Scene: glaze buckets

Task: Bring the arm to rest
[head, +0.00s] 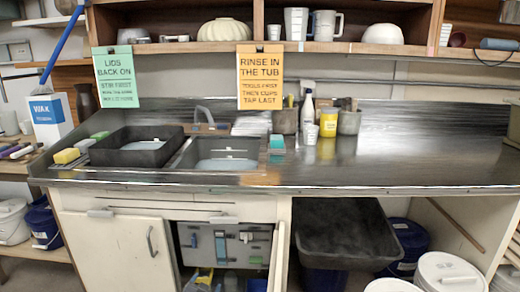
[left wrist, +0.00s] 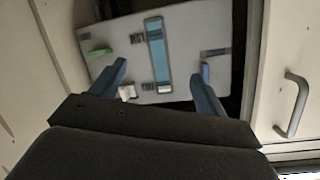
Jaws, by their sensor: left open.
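My left gripper (left wrist: 160,87) shows in the left wrist view, with its two blue fingers wide apart. It is open, and nothing is seen between the fingers. It faces a grey panel (left wrist: 182,45) with a blue strip down its middle, inside the open cabinet under the counter. I cannot tell how far the fingers are from the panel. The same grey panel (head: 238,245) shows in the head view. I cannot make out either gripper in the head view. My right gripper is in neither view.
A cabinet door handle (left wrist: 291,104) is at the right of the wrist view. The metal counter (head: 410,165) holds a black tub (head: 140,157), a sink (head: 222,150), a yellow cup (head: 328,122) and bottles. Below are a large dark tray (head: 345,235) and lidded buckets (head: 445,272).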

